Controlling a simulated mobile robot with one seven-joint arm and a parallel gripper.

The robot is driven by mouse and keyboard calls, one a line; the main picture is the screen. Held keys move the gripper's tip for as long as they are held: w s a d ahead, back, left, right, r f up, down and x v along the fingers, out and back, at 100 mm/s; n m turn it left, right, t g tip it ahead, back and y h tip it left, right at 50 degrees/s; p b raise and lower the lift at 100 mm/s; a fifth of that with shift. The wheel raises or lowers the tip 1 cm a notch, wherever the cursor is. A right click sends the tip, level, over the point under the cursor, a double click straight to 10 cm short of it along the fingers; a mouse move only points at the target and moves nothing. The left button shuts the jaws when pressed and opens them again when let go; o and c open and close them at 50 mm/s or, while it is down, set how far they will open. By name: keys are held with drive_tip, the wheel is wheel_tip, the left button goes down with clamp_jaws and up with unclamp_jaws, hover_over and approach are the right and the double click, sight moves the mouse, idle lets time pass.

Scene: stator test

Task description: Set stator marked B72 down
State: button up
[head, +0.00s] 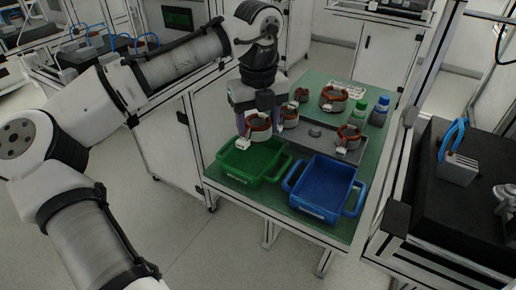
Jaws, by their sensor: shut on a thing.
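My gripper (259,117) points down over the back part of the green bin (240,170). It is shut on a stator (259,133), a white ring with copper-coloured windings and a small white tag. The held stator shows above the bin's back rim; whether it touches the bin I cannot tell. The tag is too small to read, so B72 cannot be made out. More stators stand behind and to the right: one close beside the gripper (289,116), a small one (301,95), a large one (334,98) and one at the right (349,135).
A blue bin (322,188) stands right of the green bin at the front of the green-topped table (215,177). A green-capped bottle (360,110) and a blue-capped bottle (379,112) stand at the back right. The blue bin looks empty.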

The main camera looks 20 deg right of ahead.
sight(258, 159)
drive_tip(key=shift+f, duration=3.25)
drive_tip(key=shift+f, duration=0.1)
drive_tip(key=o, duration=1)
drive_tip(key=shift+c, duration=0.2)
wheel_tip(258, 159, up, 12)
